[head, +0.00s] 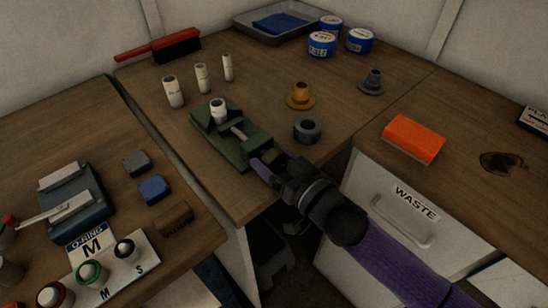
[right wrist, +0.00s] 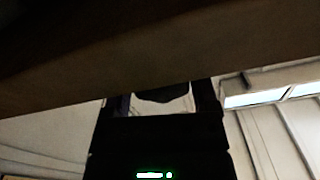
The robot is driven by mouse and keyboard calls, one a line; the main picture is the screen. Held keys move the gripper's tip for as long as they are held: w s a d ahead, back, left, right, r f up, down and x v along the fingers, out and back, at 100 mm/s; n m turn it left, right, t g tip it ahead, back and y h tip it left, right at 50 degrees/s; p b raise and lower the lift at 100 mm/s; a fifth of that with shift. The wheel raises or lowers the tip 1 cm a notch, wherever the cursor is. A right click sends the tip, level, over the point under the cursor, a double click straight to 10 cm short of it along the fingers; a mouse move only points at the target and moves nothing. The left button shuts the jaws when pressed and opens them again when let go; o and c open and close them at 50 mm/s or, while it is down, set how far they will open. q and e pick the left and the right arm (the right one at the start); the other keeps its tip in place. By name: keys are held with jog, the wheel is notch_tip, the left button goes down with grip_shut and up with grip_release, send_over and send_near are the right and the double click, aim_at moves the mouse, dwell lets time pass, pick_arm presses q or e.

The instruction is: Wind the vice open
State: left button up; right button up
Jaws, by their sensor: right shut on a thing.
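The green vice (head: 222,135) sits near the front edge of the middle wooden bench in the head view. A white cylinder (head: 218,112) stands upright at its jaws; I cannot tell how tightly it is held. The vice's screw rod (head: 238,132) shows in front of the jaws. My right gripper (head: 264,163) is at the vice's near end, beside the bench edge, and is shut on the vice handle, which its fingers mostly hide. The right wrist view shows the dark gripper body (right wrist: 162,140) below a brown bench edge (right wrist: 150,65), without the handle visible. My left gripper is not in view.
A grey ring (head: 308,130) and an orange flanged piece (head: 300,96) stand right of the vice. Several white cylinders (head: 201,78) stand behind it. An orange sponge (head: 413,138) lies on the right counter above the WASTE drawer (head: 403,215). A gap separates the left bench.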

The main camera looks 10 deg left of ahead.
jog(key=shift+r+n+p, duration=0.1)
jog(key=shift+n+p, duration=0.6)
jog(key=shift+n, duration=0.5)
jog(key=shift+n+p, duration=0.35)
jog(key=shift+n, duration=1.45)
pick_arm(q)
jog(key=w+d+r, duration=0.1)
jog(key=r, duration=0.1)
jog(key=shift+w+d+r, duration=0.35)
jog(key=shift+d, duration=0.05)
jog(key=shift+p, duration=0.3)
pick_arm(e)
jog(key=shift+n, duration=0.3)
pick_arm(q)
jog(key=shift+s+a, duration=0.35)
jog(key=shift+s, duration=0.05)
pick_arm(e)
jog(key=o, duration=1.1)
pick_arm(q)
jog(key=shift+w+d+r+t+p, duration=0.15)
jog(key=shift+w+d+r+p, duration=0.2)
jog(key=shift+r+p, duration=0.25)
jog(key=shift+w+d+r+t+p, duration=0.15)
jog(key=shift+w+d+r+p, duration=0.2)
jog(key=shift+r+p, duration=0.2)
pick_arm(e)
jog(key=v, duration=1)
